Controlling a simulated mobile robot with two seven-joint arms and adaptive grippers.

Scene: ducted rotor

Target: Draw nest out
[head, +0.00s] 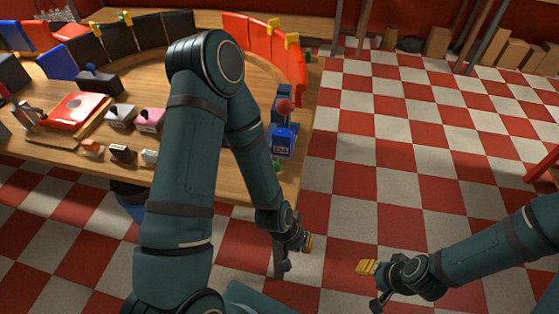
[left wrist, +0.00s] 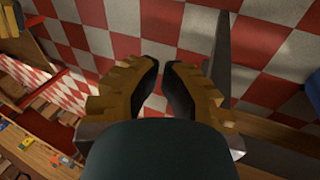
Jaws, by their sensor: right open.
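I cannot make out anything that is clearly a nest in either view. My left gripper (head: 297,243) is beside the right front edge of the wooden table (head: 255,190), over the floor, at the end of the arm crossing the middle of the head view. In the left wrist view its two yellow-backed, dark-padded fingers (left wrist: 163,72) stand apart with only checkered floor between them. My right gripper (head: 367,268) is over the floor at the lower right, open and empty, apart from the table.
The table carries a red flat case (head: 75,110), several stamps (head: 122,116), a blue ink bottle (head: 284,141), and a curved row of dark binders (head: 119,38) and red binders (head: 272,45). Cardboard boxes (head: 512,53) stand by the back wall.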

